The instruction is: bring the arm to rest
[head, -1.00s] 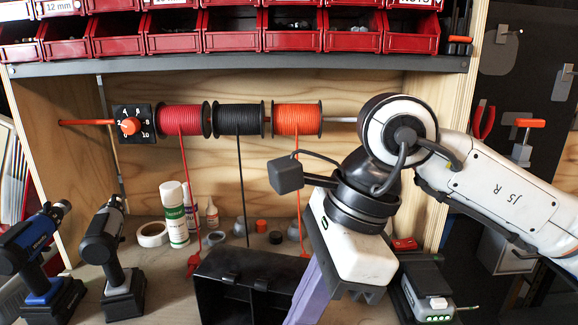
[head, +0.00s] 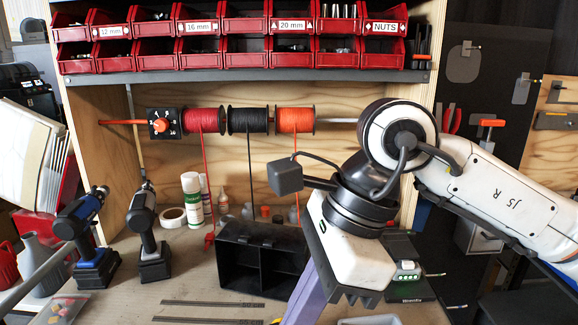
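My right arm (head: 497,186) comes in from the right in the head view, bent at a dark joint, with its white wrist housing (head: 347,248) hanging down in front of the bench. A purple part (head: 308,296) shows below and left of the wrist. The fingertips of my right gripper are not visible, being below the frame or hidden. My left arm and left gripper are not in view.
A black divided bin (head: 262,262) stands on the bench just left of the wrist. Two drills (head: 85,243) stand at left. A charger (head: 407,275) sits right of the wrist. Spools (head: 249,120) and red bins (head: 245,50) are behind. The front bench middle holds thin dark strips (head: 212,303).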

